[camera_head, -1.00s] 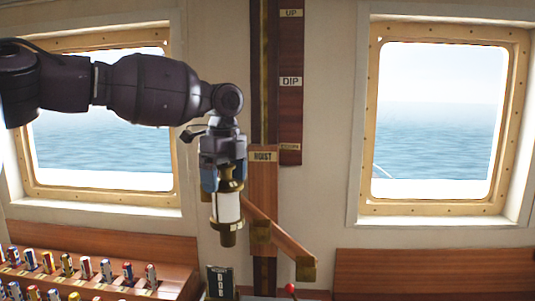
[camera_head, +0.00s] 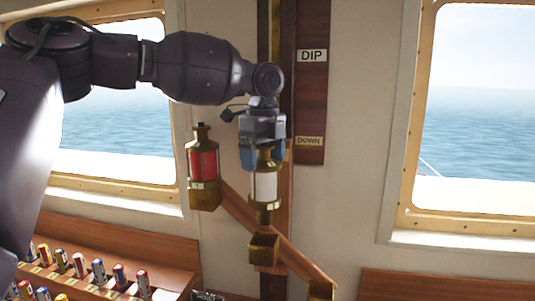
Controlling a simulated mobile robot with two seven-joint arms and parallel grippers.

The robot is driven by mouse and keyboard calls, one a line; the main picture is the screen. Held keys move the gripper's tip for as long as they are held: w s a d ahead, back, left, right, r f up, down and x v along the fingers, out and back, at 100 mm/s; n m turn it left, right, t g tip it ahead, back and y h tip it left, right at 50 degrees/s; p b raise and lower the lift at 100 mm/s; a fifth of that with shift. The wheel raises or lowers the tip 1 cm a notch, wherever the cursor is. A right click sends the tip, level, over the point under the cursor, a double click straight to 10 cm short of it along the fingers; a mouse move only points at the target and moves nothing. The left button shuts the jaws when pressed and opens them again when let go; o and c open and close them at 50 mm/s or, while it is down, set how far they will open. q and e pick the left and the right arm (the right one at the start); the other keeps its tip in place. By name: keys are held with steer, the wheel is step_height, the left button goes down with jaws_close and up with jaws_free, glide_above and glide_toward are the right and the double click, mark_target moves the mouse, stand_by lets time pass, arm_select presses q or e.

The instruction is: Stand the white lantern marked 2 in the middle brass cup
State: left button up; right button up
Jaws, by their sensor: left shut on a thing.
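The white lantern (camera_head: 264,187), with brass top and base, hangs upright from my left gripper (camera_head: 264,150). The gripper is shut on its upper part, and no number can be read on it. The middle brass cup (camera_head: 264,249) is a square open box on the slanting wooden bar. A red lantern (camera_head: 204,166) stands upright in the upper left cup (camera_head: 205,196). The lower right cup (camera_head: 321,290) is cut by the bottom edge and looks empty. My right gripper is out of view.
The slanting bar (camera_head: 234,208) crosses a vertical wooden hoist board. A board (camera_head: 310,100) with DIP and DOWN labels is behind, to the right. A wooden rack (camera_head: 180,258) with several coloured rolls is at lower left. The wall right of the bar is clear.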

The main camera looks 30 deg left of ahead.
mark_target(263, 195)
arm_select(q)
steer(key=shift+s+f, duration=0.2)
steer(key=shift+f, duration=0.2)
steer(key=shift+w+f, duration=0.15)
steer(key=shift+f, duration=3.9)
steer(key=o, duration=1.5)
steer(key=shift+f, duration=0.1)
steer(key=shift+c, duration=0.2)
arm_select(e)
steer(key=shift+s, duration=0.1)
arm_select(q)
step_height(263, 195, up, 11)
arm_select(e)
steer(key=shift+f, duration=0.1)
